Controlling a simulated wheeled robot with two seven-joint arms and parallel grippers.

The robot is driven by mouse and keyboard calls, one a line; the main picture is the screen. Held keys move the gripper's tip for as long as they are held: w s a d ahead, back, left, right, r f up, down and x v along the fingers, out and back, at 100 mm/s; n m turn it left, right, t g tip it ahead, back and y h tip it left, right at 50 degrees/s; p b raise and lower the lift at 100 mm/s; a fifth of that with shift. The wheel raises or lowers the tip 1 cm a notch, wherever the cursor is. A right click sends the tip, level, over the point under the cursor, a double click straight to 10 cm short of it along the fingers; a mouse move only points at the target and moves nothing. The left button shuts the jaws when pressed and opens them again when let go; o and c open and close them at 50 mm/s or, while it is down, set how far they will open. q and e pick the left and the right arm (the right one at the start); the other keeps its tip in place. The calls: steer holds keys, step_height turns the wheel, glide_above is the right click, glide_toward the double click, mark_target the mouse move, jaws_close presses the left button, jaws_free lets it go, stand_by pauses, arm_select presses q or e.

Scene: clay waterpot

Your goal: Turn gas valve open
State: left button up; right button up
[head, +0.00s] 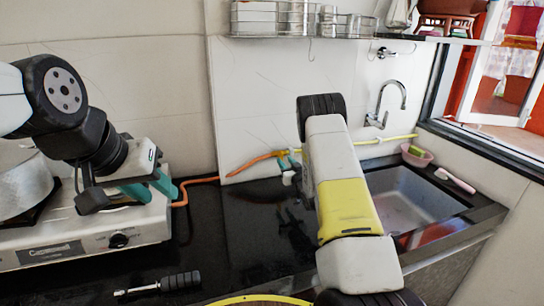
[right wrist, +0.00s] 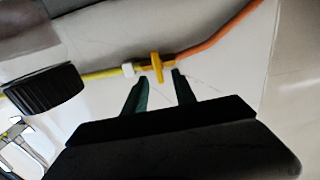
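The handle stands crosswise to the pipe. My right gripper (right wrist: 160,80) is open and empty, with its teal fingertips just short of the handle, one on each side of it in the picture. Contact does not show. In the head view my right arm hides most of that gripper. My left gripper (head: 151,188) is open and empty above the stove.
A gas stove (head: 85,238) with a metal pot (head: 22,187) stands at the left. A black-handled tool (head: 160,283) lies on the dark counter. A sink (head: 405,195) and a faucet (head: 385,105) are at the right, and a wire rack (head: 300,20) hangs above.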

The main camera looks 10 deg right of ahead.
mark_target(282, 157)
steer(key=shift+w+a, duration=0.2)
steer(key=shift+w, duration=0.9)
steer(key=shift+w+a, duration=0.15)
steer(key=shift+w, duration=0.9)
jaws_close()
